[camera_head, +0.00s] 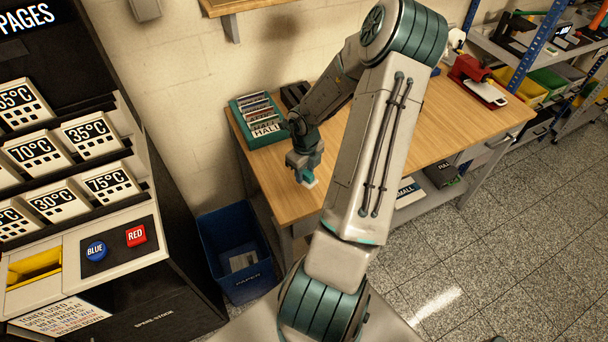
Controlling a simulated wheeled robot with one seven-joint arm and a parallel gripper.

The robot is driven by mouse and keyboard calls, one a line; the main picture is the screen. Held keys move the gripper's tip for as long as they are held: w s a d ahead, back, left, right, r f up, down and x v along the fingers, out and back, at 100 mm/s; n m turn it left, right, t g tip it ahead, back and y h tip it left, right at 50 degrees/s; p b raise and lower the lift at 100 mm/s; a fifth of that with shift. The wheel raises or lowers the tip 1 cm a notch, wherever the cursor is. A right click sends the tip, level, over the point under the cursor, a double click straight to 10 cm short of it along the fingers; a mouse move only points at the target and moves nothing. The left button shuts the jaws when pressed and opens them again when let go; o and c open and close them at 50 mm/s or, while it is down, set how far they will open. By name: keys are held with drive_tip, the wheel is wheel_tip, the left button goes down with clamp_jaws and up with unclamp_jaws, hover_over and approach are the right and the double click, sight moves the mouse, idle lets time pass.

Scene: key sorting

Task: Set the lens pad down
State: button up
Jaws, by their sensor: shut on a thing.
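My gripper (304,174) points down over the left part of the wooden workbench (262,180), near its front left edge. It is shut on a small pale thing, the lens pad (310,183), of which only a bit shows below the teal fingertips. The pad is at or just above the bench top; I cannot tell whether it touches. My arm hides part of the bench to the right.
A green box of cards marked HALL (257,122) stands at the bench's back left. A red device (472,72) is at the far right end. A blue paper bin (236,250) stands below on the floor. A machine with temperature cards (80,140) fills the left.

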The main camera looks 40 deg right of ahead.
drive_tip(key=w+f, duration=0.1)
drive_tip(key=w+d, duration=0.1)
drive_tip(key=shift+w+d+f, duration=0.2)
drive_tip(key=shift+w+f, duration=0.2)
wheel_tip(320, 180, down, 4)
drive_tip(key=shift+f, duration=0.1)
drive_tip(key=o, duration=0.9)
